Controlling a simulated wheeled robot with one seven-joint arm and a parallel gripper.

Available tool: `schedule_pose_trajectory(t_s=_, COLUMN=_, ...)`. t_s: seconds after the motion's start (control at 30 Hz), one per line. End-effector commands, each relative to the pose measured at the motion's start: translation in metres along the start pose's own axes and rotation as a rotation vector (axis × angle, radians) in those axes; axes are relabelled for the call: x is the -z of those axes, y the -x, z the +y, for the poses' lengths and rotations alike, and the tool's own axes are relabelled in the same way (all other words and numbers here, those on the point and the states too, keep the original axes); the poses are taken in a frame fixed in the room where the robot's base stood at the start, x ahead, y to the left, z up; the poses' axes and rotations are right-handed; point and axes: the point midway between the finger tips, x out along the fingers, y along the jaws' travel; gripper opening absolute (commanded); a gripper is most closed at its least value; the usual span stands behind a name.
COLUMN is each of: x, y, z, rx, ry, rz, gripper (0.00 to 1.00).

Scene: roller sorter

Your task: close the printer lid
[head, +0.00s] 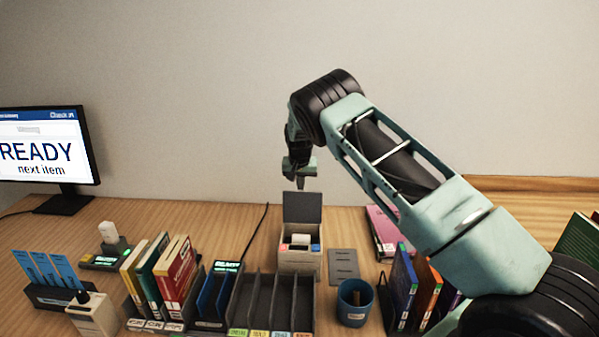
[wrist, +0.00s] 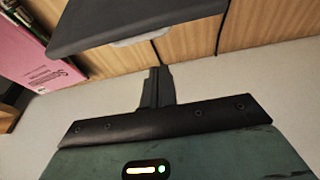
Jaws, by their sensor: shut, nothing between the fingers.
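The printer (head: 300,262) is a small beige box on the desk with a white paper roll inside. Its dark grey lid (head: 302,207) stands open, upright at the back of the box. My gripper (head: 300,184) points down just above the lid's top edge in the head view; how far behind or in front of the lid it is, I cannot tell. In the wrist view the gripper (wrist: 156,82) is shut and empty, and the dark lid (wrist: 130,22) crosses the top of the picture, apart from the fingers.
A dark slotted sorter (head: 270,300) and upright books (head: 165,270) stand left of and before the printer. A grey card (head: 343,265), a blue cup (head: 355,302) and more books (head: 405,285) are to its right. A monitor (head: 45,150) stands at the left.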

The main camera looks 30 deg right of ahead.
Motion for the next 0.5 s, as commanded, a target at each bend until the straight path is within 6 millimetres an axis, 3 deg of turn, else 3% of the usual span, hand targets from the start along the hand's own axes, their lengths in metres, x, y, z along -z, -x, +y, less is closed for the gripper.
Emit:
schedule_pose_trajectory(t_s=0.2, x=-0.001, y=-0.028, z=0.000, rx=0.000, ry=0.001, rz=-0.001, gripper=0.00)
schedule_pose_trajectory(t_s=0.5, x=-0.025, y=-0.006, z=0.000, rx=0.000, ry=0.000, rz=-0.001, gripper=0.00)
